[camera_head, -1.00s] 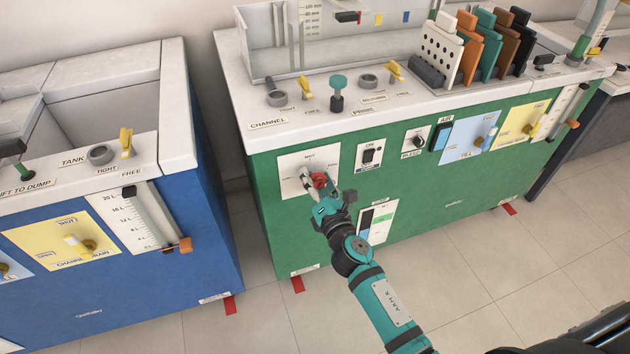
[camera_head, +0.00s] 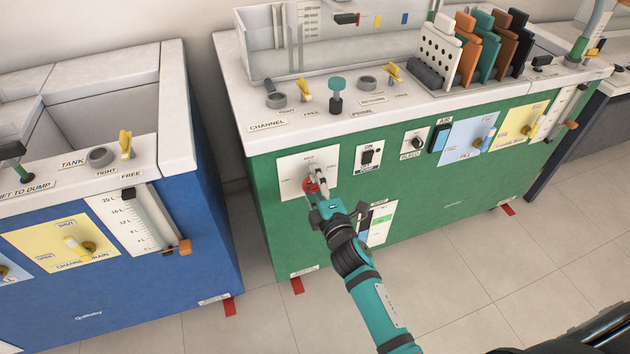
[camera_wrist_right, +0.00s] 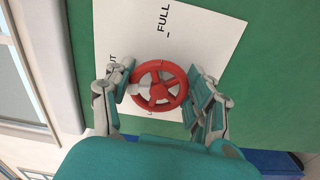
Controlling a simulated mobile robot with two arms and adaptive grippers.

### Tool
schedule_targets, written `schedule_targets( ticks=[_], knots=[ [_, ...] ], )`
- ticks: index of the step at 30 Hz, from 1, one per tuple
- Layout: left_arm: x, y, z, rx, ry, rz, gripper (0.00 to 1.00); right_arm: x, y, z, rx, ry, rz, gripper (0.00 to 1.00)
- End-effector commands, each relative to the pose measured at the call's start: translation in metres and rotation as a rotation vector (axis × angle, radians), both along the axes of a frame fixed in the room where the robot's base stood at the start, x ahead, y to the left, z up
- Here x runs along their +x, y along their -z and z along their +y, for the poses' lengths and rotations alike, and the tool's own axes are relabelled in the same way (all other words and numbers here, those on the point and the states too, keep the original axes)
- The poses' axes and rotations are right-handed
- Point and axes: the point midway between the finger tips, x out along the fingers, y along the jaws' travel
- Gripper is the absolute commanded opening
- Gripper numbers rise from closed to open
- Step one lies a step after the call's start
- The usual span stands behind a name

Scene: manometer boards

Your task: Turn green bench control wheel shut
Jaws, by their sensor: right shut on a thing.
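The control wheel is a small red handwheel (camera_head: 310,186) on a white plate (camera_head: 290,164) at the left of the green bench's front. In the right wrist view the red wheel (camera_wrist_right: 160,91) shows its rim and spokes, with a pale pointer at its left side. The plate reads "FULL"; another label ending in "UT" is partly hidden. My right gripper (camera_head: 316,184) is shut on the wheel, its fingers at opposite sides of the rim, also in the wrist view (camera_wrist_right: 163,93). In the head view the fingers hide part of the wheel. My left gripper is not in view.
The green bench (camera_head: 420,185) carries switches and a gauge right of the wheel. A blue bench (camera_head: 120,290) stands to the left, across a narrow gap. The tiled floor in front is clear.

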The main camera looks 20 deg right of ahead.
Motion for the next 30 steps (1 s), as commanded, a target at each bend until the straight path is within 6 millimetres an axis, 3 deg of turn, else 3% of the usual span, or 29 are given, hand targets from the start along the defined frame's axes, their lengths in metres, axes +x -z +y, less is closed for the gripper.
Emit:
schedule_targets(
  ticks=[9, 25, 26, 30],
  knots=[
    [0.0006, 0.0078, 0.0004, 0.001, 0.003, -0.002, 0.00, -0.0008, 0.0026, 0.0001, 0.112, 0.001, 0.009, 0.23],
    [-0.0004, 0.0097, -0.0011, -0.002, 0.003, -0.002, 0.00, -0.0009, 0.0032, 0.0002, 0.133, 0.001, 0.010, 0.23],
    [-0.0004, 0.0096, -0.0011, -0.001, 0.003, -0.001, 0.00, -0.0009, 0.0032, 0.0002, 0.133, 0.001, 0.010, 0.59],
    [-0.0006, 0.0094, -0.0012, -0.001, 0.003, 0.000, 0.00, -0.0006, 0.0026, 0.0002, 0.131, 0.001, 0.009, 0.77]
  ],
)
